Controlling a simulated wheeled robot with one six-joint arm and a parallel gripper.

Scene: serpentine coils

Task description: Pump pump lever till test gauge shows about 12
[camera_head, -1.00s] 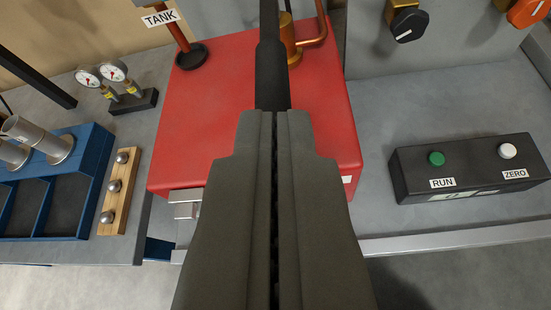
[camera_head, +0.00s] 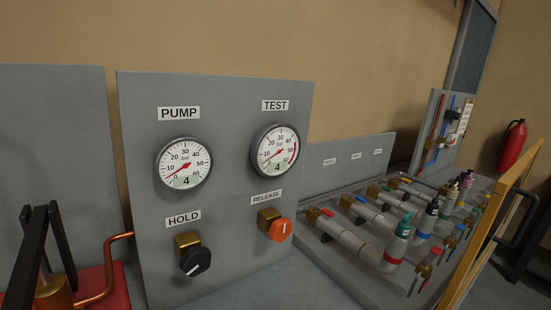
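The test gauge (camera_head: 274,150) is a round white dial in bar under a TEST label. Its needle points to the lower left, and its digits read 4. The pump gauge (camera_head: 184,165) to its left also reads 4. Both sit on a grey upright panel (camera_head: 225,130). Dark bars (camera_head: 62,240) rise at the lower left above a brass cylinder (camera_head: 52,293) on the red pump block (camera_head: 112,290). I cannot tell whether these bars belong to the pump lever. The lever's grip and my gripper are outside this view.
Below the gauges are a black HOLD knob (camera_head: 194,260) and an orange RELEASE knob (camera_head: 279,229). A copper pipe (camera_head: 108,265) runs to the panel. Pipes with coloured valves (camera_head: 365,245) fill the bench at right. A red extinguisher (camera_head: 512,145) hangs on the far right wall.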

